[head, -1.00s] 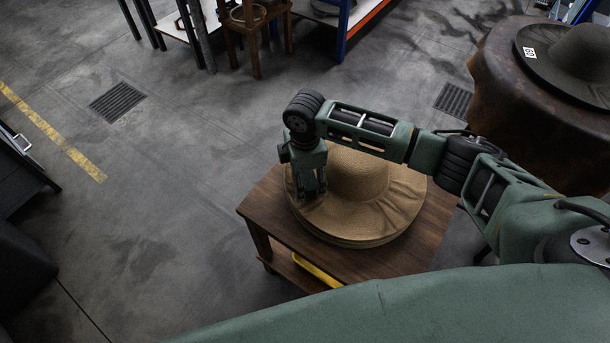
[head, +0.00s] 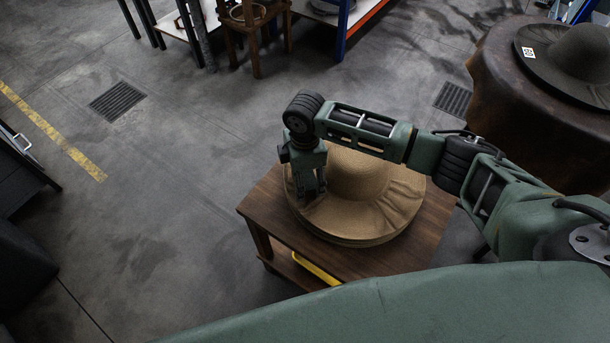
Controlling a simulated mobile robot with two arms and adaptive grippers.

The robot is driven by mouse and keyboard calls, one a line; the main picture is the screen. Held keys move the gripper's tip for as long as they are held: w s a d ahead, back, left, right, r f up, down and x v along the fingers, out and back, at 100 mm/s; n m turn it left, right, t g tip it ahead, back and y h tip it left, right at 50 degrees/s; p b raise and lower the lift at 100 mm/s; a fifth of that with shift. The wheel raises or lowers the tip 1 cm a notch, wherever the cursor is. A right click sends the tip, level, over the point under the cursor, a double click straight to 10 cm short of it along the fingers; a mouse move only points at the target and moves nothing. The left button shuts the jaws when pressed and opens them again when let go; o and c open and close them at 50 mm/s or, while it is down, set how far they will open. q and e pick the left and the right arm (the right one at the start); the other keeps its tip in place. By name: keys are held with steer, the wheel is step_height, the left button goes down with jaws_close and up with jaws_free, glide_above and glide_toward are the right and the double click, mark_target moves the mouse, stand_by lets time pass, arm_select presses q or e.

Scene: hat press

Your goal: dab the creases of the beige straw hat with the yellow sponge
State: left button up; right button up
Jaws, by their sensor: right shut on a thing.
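The beige straw hat (head: 375,205) lies crown up on a brown wooden table (head: 425,240), with creases showing on the right side of its brim. My right gripper (head: 312,190) points down over the left part of the brim, at or just above its surface. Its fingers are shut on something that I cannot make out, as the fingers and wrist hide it. The yellow sponge is not clearly visible. My left gripper is not in view.
A dark hat (head: 575,60) with a white tag lies on a brown covered round table (head: 500,95) at the upper right. Shelving (head: 345,25) stands at the back. The floor left of the table is clear.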

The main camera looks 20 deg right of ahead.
steer(key=p, duration=0.3)
steer(key=shift+f, duration=0.3)
stand_by(5.2)
steer(key=shift+r, duration=0.1)
step_height(320, 180, up, 14)
steer(key=p, duration=1.4)
